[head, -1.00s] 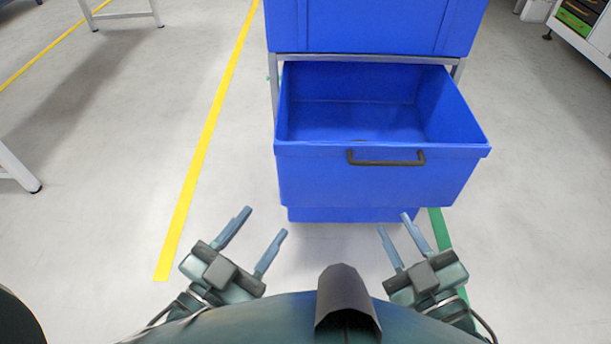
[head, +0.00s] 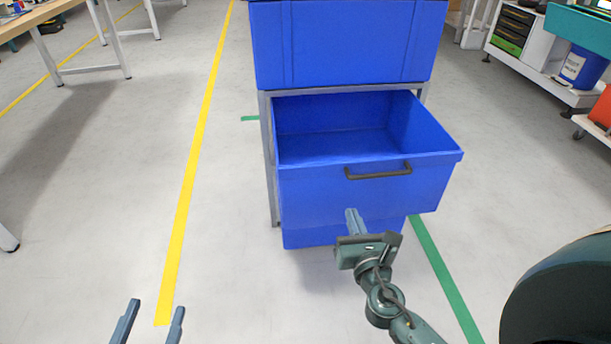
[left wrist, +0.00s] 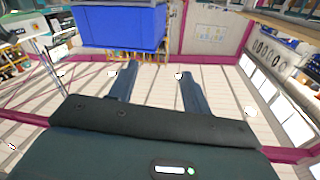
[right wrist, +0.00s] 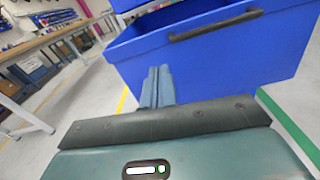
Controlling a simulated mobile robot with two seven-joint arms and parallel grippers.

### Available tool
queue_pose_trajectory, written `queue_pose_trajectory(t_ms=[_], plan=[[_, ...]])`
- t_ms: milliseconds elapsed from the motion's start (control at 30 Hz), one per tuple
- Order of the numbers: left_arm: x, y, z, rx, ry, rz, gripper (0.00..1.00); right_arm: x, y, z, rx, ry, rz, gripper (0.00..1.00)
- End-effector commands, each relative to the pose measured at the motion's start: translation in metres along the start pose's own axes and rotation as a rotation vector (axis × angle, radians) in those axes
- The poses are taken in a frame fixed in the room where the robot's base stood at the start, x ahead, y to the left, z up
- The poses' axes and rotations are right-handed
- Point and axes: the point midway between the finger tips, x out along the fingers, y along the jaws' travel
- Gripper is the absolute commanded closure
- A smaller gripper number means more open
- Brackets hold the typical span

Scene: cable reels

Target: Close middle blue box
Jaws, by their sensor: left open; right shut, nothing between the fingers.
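The middle blue box (head: 425,185) is pulled out of its grey frame (head: 268,150), open at the top and empty, with a dark handle (head: 378,172) on its front. My right gripper (head: 354,222) is shut and empty, in front of the lower part of the box front, below the handle. In the right wrist view its fingers (right wrist: 157,88) point at the box front (right wrist: 215,65); I cannot tell whether they touch. My left gripper (head: 147,325) is open and empty, low at the left, away from the box. It also shows in the left wrist view (left wrist: 155,85).
An upper blue box (head: 350,40) sits above the open one, and a lower blue box (head: 300,237) shows beneath it. A workbench (head: 60,25) stands at the far left, and a white cabinet (head: 535,60) at the far right. The floor left of the frame is clear.

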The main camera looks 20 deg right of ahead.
Motion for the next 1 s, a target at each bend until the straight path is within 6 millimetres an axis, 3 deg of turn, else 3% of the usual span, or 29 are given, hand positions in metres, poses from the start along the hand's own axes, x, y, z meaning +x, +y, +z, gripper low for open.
queue_pose_trajectory(t_ms=[100, 267, 700, 1000], plan=[[0.0, 0.0, -0.001, -0.002, 0.0, -0.001, 0.51, 0.005, -0.005, 0.003, -0.099, -0.023, -0.024, 1.0], [0.0, 0.0, -0.001, -0.004, 0.0, -0.002, 0.51, 0.023, -0.006, 0.005, -0.108, -0.028, -0.025, 1.0], [-0.001, 0.007, 0.001, 0.001, 0.046, 0.005, 0.51, 0.113, -0.007, 0.005, -0.103, -0.026, -0.023, 1.0], [-0.002, 0.011, 0.001, 0.016, 0.093, 0.017, 0.51, 0.141, -0.008, 0.006, -0.103, -0.024, -0.022, 1.0]])
